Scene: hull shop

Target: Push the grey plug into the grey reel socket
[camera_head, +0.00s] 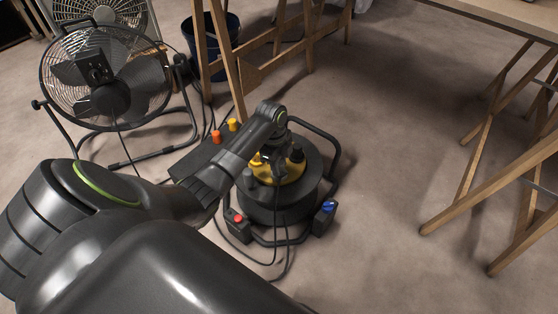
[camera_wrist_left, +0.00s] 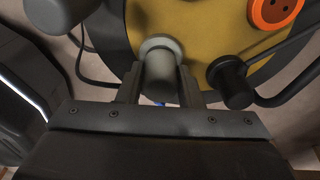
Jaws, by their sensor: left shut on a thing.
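The cable reel (camera_head: 282,205) stands on the floor with a yellow face (camera_head: 290,174). My left gripper (camera_head: 277,163) is over this face, pointing down. In the left wrist view its two fingers (camera_wrist_left: 160,90) are shut on the grey plug (camera_wrist_left: 160,75). The plug's far end meets a light grey round rim, the grey socket (camera_wrist_left: 160,43), on the yellow face (camera_wrist_left: 195,22). The plug hides the socket's inside, so I cannot tell how deep it sits. My right gripper is in neither view.
Beside the held plug are a black plug (camera_wrist_left: 232,82) with a cable, an orange socket (camera_wrist_left: 272,10) and another grey cylinder (camera_wrist_left: 60,8). A black tube frame (camera_head: 335,150) surrounds the reel.

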